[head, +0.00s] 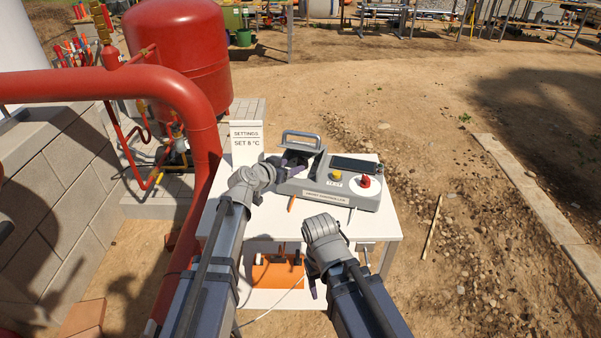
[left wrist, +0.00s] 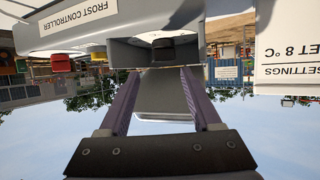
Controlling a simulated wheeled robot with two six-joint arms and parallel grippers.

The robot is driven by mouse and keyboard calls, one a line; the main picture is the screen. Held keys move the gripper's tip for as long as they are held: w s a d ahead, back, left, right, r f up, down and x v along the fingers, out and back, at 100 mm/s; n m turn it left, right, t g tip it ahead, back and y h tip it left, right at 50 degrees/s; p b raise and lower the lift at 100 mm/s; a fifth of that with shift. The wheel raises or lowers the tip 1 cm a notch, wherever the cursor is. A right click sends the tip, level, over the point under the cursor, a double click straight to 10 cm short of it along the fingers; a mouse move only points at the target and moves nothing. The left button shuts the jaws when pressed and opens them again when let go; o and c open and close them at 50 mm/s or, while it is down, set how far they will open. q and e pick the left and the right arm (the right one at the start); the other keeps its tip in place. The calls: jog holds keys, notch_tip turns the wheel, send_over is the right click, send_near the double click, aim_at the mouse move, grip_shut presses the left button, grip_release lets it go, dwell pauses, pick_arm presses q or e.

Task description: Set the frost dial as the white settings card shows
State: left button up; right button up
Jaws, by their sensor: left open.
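The white settings card (head: 246,142) stands upright at the table's back left and reads "SET 8 °C". It also shows upside down in the left wrist view (left wrist: 288,55). The grey frost controller (head: 335,195) sits on the table. In the left wrist view a dark dial (left wrist: 163,49) sits in a recess of the controller, beyond the gap between my fingertips. My left gripper (left wrist: 163,72) is open and empty, apart from the dial. In the head view my arm partly covers this recess. My right gripper's wrist is in front of the table; its fingers are mostly hidden.
The controller has a dark display (head: 355,164), a red knob (head: 365,181), a yellow button (head: 335,175) and a grey handle (head: 301,136). An orange pencil-like stick (head: 292,204) lies on the white table (head: 377,224). A red pipe (head: 205,135) runs close on the left.

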aim_at(302, 160)
pick_arm(q)
jog(key=shift+w+a, duration=0.2)
jog(key=shift+w, duration=0.1)
jog(key=shift+b+x, duration=1.5)
jog(key=shift+x, duration=2.4)
jog(key=shift+r, duration=0.1)
grip_shut()
